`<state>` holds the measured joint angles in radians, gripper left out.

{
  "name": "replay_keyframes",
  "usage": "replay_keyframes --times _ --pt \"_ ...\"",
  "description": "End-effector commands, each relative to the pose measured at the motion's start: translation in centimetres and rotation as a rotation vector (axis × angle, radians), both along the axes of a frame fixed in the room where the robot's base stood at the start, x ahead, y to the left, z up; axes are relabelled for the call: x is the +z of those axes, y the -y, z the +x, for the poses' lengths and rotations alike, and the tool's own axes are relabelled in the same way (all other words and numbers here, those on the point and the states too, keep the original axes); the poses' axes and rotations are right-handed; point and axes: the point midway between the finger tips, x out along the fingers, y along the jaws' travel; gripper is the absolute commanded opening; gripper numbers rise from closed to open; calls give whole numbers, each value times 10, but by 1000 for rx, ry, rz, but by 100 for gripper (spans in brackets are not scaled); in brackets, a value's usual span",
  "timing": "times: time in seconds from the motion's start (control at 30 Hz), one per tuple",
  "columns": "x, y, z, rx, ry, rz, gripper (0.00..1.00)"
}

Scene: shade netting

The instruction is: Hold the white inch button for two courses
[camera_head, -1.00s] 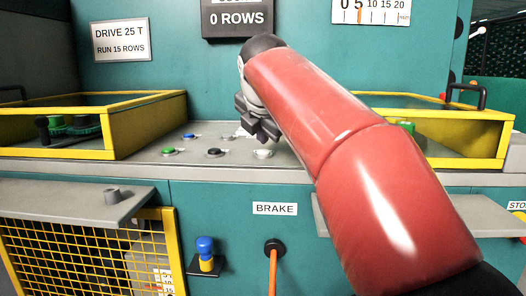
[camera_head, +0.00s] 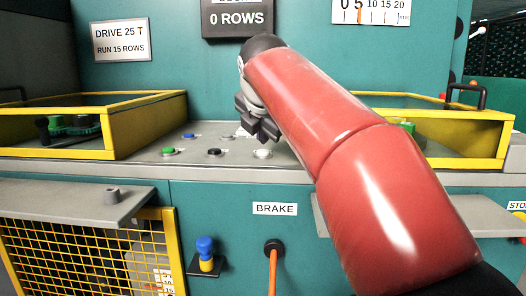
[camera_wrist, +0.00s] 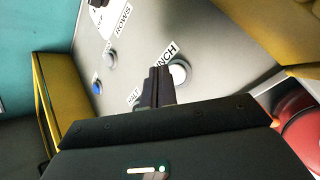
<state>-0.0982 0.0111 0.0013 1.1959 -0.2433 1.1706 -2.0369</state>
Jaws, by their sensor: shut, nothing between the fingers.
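The white inch button (camera_head: 262,154) is a round button at the right front of the button group on the grey panel. In the wrist view the white button (camera_wrist: 178,74) sits beside a partly covered label reading "NCH". My gripper (camera_head: 268,134) is shut and empty, above and just behind the button in the head view. In the wrist view my shut fingertips (camera_wrist: 160,72) are immediately left of the button and overlap its edge. I cannot tell whether they touch it. The row counter (camera_head: 237,19) reads "0 ROWS".
Green (camera_head: 168,151), black (camera_head: 214,153) and blue (camera_head: 189,136) buttons share the panel. Yellow-framed guards stand left (camera_head: 145,125) and right (camera_head: 470,115). A brake lever (camera_head: 273,270) is below. A sign (camera_head: 121,40) reads "DRIVE 25 T, RUN 15 ROWS".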

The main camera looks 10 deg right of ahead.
Motion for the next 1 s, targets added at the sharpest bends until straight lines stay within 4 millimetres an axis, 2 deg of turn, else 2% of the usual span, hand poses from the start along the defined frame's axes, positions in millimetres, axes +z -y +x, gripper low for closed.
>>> replay_keyframes --times 1.0 --pt "-10 0 0 0 0 0 0"
